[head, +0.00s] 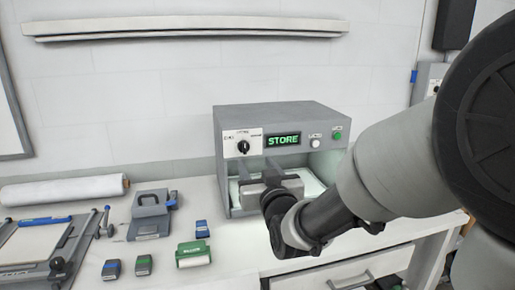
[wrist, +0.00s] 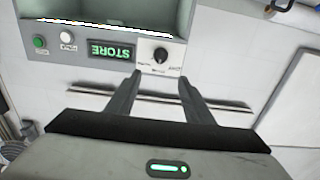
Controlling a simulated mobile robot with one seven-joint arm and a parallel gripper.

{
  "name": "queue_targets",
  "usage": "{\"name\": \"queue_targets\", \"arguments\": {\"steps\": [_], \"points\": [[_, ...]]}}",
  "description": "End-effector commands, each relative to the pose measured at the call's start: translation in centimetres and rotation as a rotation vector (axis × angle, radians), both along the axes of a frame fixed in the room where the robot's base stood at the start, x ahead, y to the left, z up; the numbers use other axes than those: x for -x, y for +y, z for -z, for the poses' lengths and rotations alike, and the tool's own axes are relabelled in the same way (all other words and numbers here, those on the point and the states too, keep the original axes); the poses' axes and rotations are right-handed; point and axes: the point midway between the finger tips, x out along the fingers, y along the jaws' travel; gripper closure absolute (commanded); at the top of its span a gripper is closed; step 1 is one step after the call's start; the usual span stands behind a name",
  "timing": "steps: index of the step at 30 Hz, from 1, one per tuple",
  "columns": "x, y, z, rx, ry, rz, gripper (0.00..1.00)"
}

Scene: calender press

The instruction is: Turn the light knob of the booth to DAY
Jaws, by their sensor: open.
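The grey booth (head: 310,118) stands on the bench against the wall, with an open lit bay below its front panel. Its black light knob (head: 243,147) sits on a white plate at the panel's left. The green display (head: 283,140) beside it reads STORE. In the wrist view, which is upside down, the knob (wrist: 161,54) and the display (wrist: 111,52) both show. My gripper (head: 259,167) is in front of the booth, just below and right of the knob. In the wrist view its two fingers (wrist: 160,76) are apart and empty, pointing toward the knob plate. I see no contact with the knob.
A white button (head: 315,142) and a green button (head: 337,135) sit right of the display. A wall shelf (head: 185,27) hangs above.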

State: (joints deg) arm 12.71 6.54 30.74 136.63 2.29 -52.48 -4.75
Motion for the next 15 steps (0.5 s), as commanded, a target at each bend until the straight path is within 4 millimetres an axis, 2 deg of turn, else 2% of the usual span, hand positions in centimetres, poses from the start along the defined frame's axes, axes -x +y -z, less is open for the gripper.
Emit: {"name": "queue_targets", "arguments": {"steps": [1, 9, 15], "points": [[-1.2, 0.3, 0.1, -0.005, 0.004, 0.000, 0.53], [-6.8, 2.0, 0.1, -0.003, 0.003, -0.001, 0.53], [-10.2, 2.9, 0.0, -0.002, 0.003, 0.000, 0.53]]}}
